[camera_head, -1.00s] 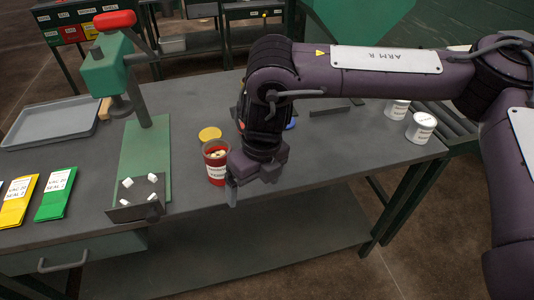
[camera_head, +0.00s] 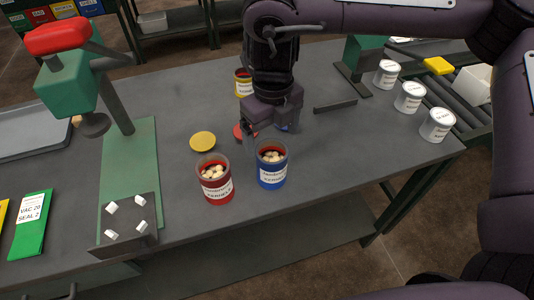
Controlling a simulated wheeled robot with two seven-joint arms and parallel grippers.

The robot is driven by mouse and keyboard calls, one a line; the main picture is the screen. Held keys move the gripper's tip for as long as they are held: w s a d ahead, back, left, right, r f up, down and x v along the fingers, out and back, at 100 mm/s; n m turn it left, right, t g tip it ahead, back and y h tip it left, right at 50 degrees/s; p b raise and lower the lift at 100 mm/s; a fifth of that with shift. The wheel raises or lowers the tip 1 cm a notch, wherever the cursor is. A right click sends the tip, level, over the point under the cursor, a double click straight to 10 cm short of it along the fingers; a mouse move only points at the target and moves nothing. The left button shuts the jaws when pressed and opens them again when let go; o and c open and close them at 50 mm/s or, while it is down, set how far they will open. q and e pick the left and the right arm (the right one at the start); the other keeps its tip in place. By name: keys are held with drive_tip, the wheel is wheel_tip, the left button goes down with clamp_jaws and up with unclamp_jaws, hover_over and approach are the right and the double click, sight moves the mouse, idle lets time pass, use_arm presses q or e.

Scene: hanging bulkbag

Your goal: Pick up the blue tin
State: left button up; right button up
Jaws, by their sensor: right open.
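The blue tin (camera_head: 271,178) stands upright near the front edge of the table, open at the top with pale pieces inside and a white label. My right gripper (camera_head: 262,140) is open and hangs just behind and above the blue tin, partly over its rim in the picture. I cannot tell whether it touches the tin. A blue lid (camera_head: 283,127) is partly hidden behind the gripper. My left gripper is not in view.
A red tin (camera_head: 216,188) stands close left of the blue tin. A green press (camera_head: 84,85) stands left; several white tins (camera_head: 409,98) stand right. The table right of the blue tin is clear.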

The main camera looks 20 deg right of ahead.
sight(272, 157)
drive_tip(key=f, duration=0.2)
drive_tip(key=s+f, duration=0.1)
drive_tip(key=shift+f, duration=0.4)
drive_tip(key=shift+w+f, duration=0.2)
drive_tip(key=shift+f, duration=1.35)
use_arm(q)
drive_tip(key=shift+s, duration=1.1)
use_arm(e)
drive_tip(key=c, duration=1.2)
